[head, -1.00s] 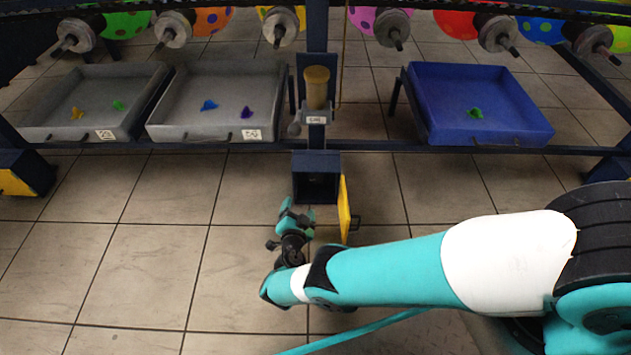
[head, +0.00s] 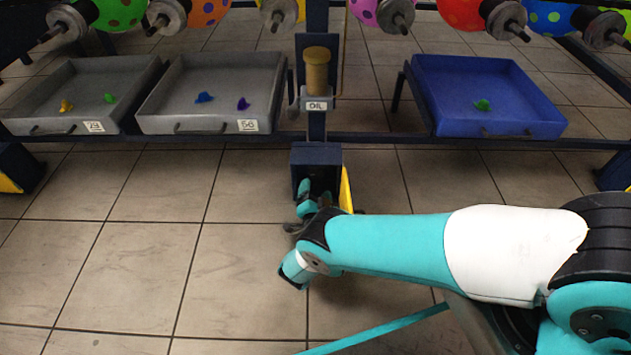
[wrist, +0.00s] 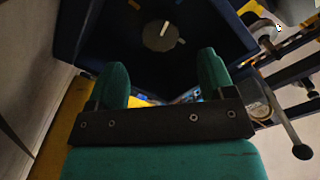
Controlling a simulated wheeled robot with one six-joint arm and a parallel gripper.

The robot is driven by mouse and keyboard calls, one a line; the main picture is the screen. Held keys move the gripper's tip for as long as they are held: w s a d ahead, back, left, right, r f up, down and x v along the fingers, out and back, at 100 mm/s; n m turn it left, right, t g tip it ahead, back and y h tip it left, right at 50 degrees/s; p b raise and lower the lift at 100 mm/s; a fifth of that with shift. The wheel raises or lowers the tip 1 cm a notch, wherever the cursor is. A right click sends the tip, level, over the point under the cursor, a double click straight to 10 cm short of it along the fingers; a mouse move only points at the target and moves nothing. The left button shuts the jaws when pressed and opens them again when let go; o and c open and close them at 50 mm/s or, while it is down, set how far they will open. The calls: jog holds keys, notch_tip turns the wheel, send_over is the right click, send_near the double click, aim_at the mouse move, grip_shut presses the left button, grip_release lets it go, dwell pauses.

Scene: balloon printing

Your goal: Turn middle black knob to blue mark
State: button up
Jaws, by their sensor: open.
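A dark box (head: 315,156) with an open front stands on the central post in the head view. In the wrist view a round dark knob (wrist: 160,36) with a pale pointer line sits on the back wall inside the box (wrist: 85,35). I cannot make out a blue mark. My gripper (wrist: 163,70) is open, with its two green fingers spread and nothing between them. The fingers point into the box, below and apart from the knob. In the head view my gripper (head: 306,194) is at the box's mouth, where the knob is hidden.
A yellow door (head: 345,190) hangs open at the box's right side. Above are an OIL container (head: 317,72), two grey trays (head: 150,122) at left and a blue tray (head: 490,128) at right. The floor in front is clear.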

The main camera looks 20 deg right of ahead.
aim_at(316, 174)
jog(key=b+x, duration=0.5)
jog(key=x, duration=0.2)
jog(key=shift+f, duration=0.15)
jog(key=shift+w+d+b, duration=0.15)
jog(key=shift+w+b, duration=0.15)
jog(key=c, duration=0.9)
jog(key=shift+r+m+p, duration=0.4)
jog(key=shift+m+p, duration=0.1)
jog(key=shift+p, duration=0.35)
jog(key=shift+c, duration=0.2)
jog(key=shift+f+m+p, duration=0.1)
jog(key=shift+m+p, duration=0.6)
jog(key=shift+m, duration=0.2)
jog(key=shift+f, duration=0.15)
